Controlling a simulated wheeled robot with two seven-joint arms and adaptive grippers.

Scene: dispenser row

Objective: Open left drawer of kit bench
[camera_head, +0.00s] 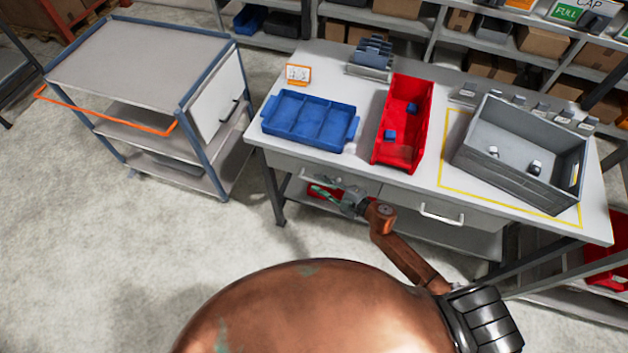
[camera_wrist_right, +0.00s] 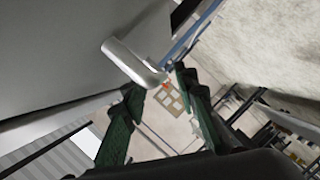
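The kit bench (camera_head: 362,162) has a white top and two drawers below it. The left drawer (camera_head: 285,165) looks shut; its handle is partly hidden by my right gripper. My right gripper (camera_head: 322,190) is at the left drawer's front, its green fingers pointing left. In the right wrist view, the fingers (camera_wrist_right: 158,84) are spread apart, and the pale bar handle (camera_wrist_right: 130,58) reaches into the picture gap between the fingertips. I cannot tell whether they touch it. The right drawer (camera_head: 470,217) looks shut. My left gripper is not in view.
On the bench are a blue tray (camera_head: 352,148), a red bin (camera_head: 412,105) with blue pieces, and a grey crate (camera_head: 470,165). A cart (camera_head: 140,55) with an orange rail stands left. Shelves are behind. The floor (camera_head: 120,260) in front is clear.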

